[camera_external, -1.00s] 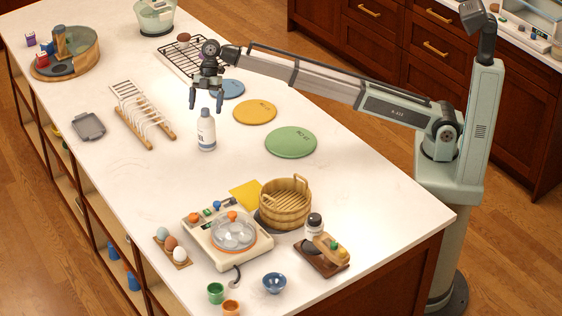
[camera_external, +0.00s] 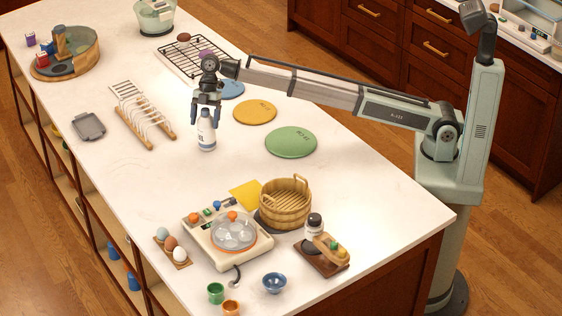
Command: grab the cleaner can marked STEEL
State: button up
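A white spray can or bottle (camera_external: 206,137) with a dark blue label band stands upright on the white counter. Its lettering is too small to read. My gripper (camera_external: 206,122) points straight down over it, with one finger on each side of its upper part. The fingers look spread; whether they touch it is too small to tell. A second white container with a black cap (camera_external: 314,227) stands near the front right by a wooden board; its marking is also unreadable.
A white-slatted wooden rack (camera_external: 143,115) stands left of my gripper. Yellow (camera_external: 255,112) and green (camera_external: 291,142) discs lie to the right, a blue disc (camera_external: 232,90) behind. A black wire rack (camera_external: 180,62) is farther back.

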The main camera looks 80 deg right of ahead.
jog(key=c, duration=1.4)
